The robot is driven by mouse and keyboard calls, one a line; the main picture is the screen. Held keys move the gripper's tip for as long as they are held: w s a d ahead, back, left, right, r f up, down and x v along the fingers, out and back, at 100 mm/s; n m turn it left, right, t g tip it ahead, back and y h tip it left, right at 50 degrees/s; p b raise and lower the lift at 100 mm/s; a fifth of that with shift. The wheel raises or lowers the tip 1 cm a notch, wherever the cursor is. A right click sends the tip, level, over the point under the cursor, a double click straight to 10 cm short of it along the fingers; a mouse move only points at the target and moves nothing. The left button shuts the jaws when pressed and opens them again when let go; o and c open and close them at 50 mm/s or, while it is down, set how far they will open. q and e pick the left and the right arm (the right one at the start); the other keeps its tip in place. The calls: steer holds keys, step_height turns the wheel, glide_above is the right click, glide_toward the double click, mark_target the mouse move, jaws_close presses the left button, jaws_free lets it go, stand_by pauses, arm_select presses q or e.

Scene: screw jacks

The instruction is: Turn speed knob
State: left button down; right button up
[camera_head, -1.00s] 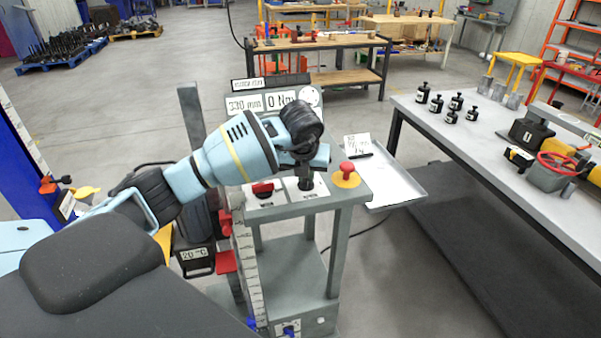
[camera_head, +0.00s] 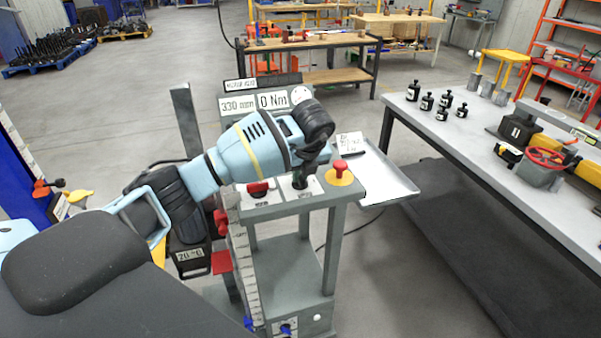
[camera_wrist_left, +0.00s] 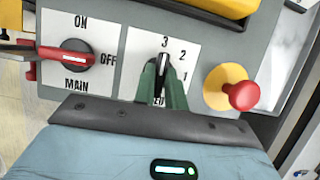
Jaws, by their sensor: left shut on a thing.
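The speed knob (camera_wrist_left: 163,62) is a small black knob on a white plate (camera_wrist_left: 136,50) marked 1, 2 and 3. Its tip points up close to the 3 in the left wrist view. My left gripper (camera_wrist_left: 161,84) has its two greenish fingers shut on the knob, one on each side. In the head view my left gripper (camera_head: 301,178) reaches down onto the panel from above, and the wrist hides much of the knob. My right gripper is in neither view.
Left of the knob is the red MAIN switch (camera_wrist_left: 77,58), its white line lying toward OFF. Right of it is a red mushroom button (camera_wrist_left: 240,95) on a yellow base. A grey tray (camera_head: 385,180) juts out right.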

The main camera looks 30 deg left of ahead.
arm_select(q)
steer(key=c, duration=1.4)
jaws_free()
steer(key=shift+c, duration=0.2)
steer(key=shift+r, duration=0.1)
steer(key=v, duration=0.7)
steer(key=shift+r, duration=0.3)
steer(key=shift+d, duration=0.1)
